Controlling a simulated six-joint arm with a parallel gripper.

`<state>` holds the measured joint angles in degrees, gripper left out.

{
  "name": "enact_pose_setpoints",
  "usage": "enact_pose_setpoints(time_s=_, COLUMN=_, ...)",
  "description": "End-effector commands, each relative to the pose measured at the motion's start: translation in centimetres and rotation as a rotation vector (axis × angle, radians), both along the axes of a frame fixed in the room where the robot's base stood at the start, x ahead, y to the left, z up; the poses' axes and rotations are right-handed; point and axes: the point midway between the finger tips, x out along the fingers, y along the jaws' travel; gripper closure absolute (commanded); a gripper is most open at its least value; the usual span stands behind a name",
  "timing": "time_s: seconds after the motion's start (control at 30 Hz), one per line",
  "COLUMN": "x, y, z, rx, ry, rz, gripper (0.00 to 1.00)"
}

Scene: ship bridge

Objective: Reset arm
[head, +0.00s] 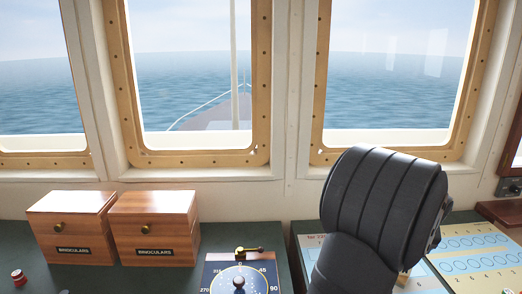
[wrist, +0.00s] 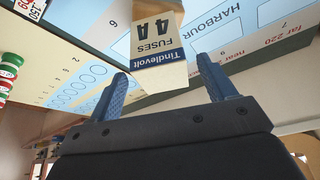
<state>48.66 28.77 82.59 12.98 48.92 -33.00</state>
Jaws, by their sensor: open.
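My gripper (wrist: 165,90) shows in the wrist view with its two blue fingers spread apart. Between and beyond the fingertips is a fuse box (wrist: 157,45) labelled "Tindlevolt FUSES 4 A", with a cream end and a dark blue band. I cannot tell if the fingers touch it; they do not look closed on it. In the head view, my dark arm covers the right middle of the picture and hides the gripper's fingers.
Two wooden binoculars boxes (head: 70,222) (head: 155,222) stand on the green console at left. A blue dial panel (head: 240,275) with a brass lever sits at centre. A chart board (head: 480,250) with rows of circles lies at right. Framed windows stand behind.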

Motion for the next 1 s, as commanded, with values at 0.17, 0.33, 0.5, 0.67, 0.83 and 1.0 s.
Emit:
enact_pose_setpoints(time_s=0.17, x=1.3, y=-0.4, z=-3.5, rx=0.003, ry=0.002, rz=0.001, gripper=0.24)
enact_pose_setpoints(time_s=0.33, x=1.9, y=-0.8, z=-3.6, rx=-0.004, ry=-0.004, rz=0.0, gripper=0.24)
enact_pose_setpoints(time_s=0.5, x=1.8, y=-0.7, z=-1.9, rx=-0.002, ry=-0.001, rz=0.001, gripper=0.24)
enact_pose_setpoints(time_s=0.67, x=1.8, y=-0.7, z=-1.2, rx=-0.001, ry=-0.001, rz=0.0, gripper=0.24)
enact_pose_setpoints(time_s=0.83, x=1.8, y=-0.7, z=-1.2, rx=-0.001, ry=-0.001, rz=0.0, gripper=0.24)
enact_pose_setpoints(time_s=1.0, x=1.8, y=-0.7, z=-1.3, rx=0.0, ry=0.0, rz=0.0, gripper=0.24)
